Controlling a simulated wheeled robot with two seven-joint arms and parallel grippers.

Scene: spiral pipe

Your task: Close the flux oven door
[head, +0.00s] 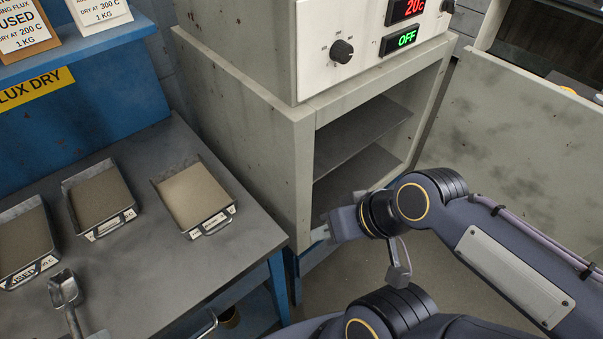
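The flux oven (263,135) is a worn cream cabinet with an open front, and dark shelves (365,135) show inside. A worn grey-green panel (500,140) extends to the right from the far side of the opening; it appears to be the oven door, standing wide open. My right gripper (322,234) points left, at the lower front corner of the cabinet near the table edge. It is apart from the panel. Whether it touches the cabinet, and whether its fingers are open, I cannot tell.
The control box above shows 20C (407,9) and OFF (401,40), beside a black knob (342,51). On the left, a grey table (185,265) holds several flux trays (195,195) and a metal scoop (66,290). Bare floor (345,280) shows below the oven.

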